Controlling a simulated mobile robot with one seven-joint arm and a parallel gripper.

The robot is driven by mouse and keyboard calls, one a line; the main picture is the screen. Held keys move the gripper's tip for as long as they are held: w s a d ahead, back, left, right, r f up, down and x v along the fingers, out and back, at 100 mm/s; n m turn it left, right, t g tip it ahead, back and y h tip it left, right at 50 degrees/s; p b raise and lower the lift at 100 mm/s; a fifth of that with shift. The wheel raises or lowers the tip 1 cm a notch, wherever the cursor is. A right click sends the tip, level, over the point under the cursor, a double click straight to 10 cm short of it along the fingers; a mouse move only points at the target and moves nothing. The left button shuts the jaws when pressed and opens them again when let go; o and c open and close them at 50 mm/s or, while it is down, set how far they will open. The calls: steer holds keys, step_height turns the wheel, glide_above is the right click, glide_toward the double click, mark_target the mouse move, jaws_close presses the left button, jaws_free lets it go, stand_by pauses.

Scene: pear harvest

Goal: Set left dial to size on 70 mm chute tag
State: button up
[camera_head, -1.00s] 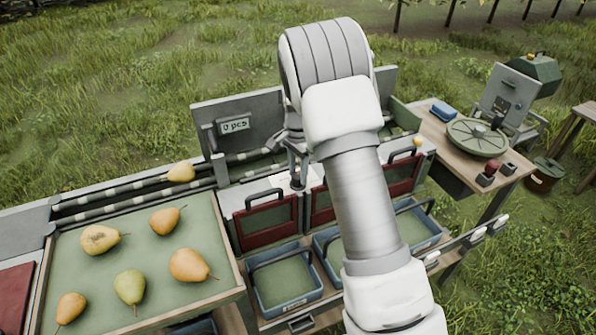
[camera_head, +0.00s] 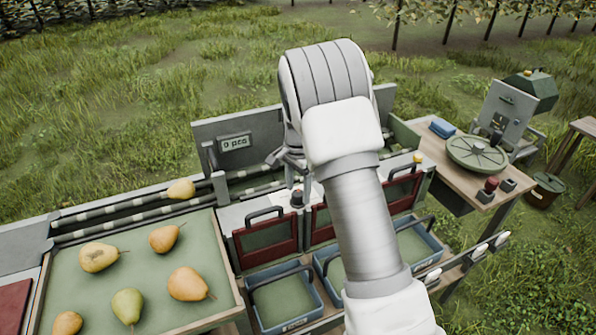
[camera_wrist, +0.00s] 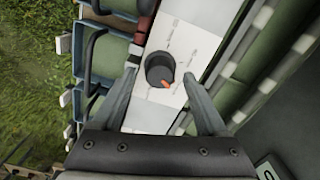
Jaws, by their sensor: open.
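The left dial is a dark round knob (camera_wrist: 160,70) with an orange pointer mark on a white panel. In the wrist view it lies between and beyond the open fingers of my gripper (camera_wrist: 158,98), with a gap on each side. In the head view the dial (camera_head: 297,197) shows just below my gripper (camera_head: 292,168). The markings around the dial are too small to read. The chute tags (camera_head: 433,276) are white pieces on the front rail at right; their print is not readable, and my arm hides part of the rail.
Pears lie on a green tray (camera_head: 217,246) at left, and one pear (camera_head: 181,189) rests on the rollers. Red-framed gates (camera_head: 265,258) and blue crates (camera_head: 285,325) stand below the panel. A grey board with a "0 pcs" display (camera_head: 235,142) rises behind. A green turntable (camera_head: 477,153) is at right.

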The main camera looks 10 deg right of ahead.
mark_target(298, 193)
step_height(298, 193, up, 17)
steer(key=shift+p, duration=0.45)
